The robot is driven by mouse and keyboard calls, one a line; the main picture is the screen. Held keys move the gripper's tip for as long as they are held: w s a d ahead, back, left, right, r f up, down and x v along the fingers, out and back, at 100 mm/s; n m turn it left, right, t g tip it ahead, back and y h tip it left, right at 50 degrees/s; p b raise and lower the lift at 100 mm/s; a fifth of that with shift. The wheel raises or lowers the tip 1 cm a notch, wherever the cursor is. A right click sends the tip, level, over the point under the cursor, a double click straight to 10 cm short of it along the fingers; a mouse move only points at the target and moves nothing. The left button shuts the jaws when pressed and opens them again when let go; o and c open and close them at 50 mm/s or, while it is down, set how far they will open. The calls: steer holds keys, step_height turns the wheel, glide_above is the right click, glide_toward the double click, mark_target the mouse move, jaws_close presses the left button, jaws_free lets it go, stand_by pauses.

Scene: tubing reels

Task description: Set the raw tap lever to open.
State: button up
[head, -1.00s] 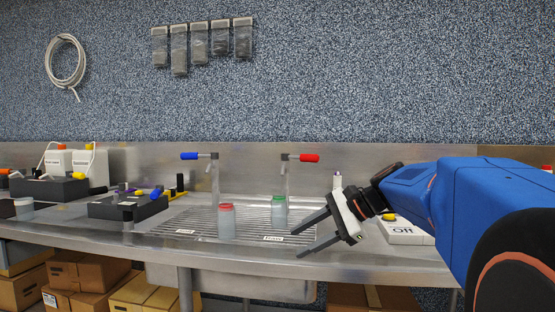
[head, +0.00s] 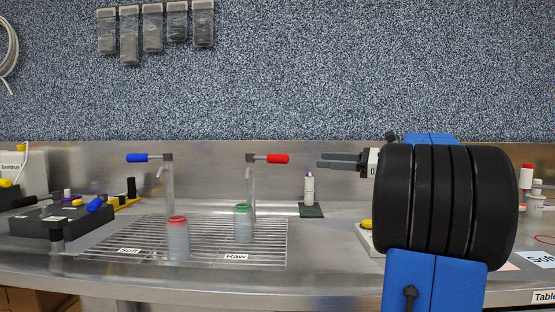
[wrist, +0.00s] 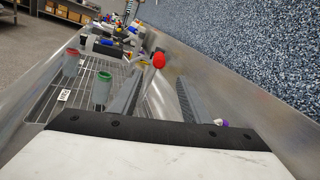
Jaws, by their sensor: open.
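The raw tap (head: 251,186) stands behind the drain rack, near the "Raw" label (head: 236,257). Its red lever (head: 278,158) points sideways to the right. My gripper (head: 319,160) is open and empty, level with the lever and to its right, fingers pointing left at it. A gap shows between the fingertips and the lever's red end. In the wrist view, the red end (wrist: 159,60) appears ahead between the two fingers (wrist: 160,82). The soft tap's blue lever (head: 137,157) points left.
A white bottle (head: 309,188) stands on a dark pad below my fingers. A black block (head: 55,220) is at left. The steel back wall is close behind.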

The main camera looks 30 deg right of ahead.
mark_target(278, 158)
steer(key=x, duration=1.7)
steer(key=shift+a+f, duration=0.1)
jaws_close()
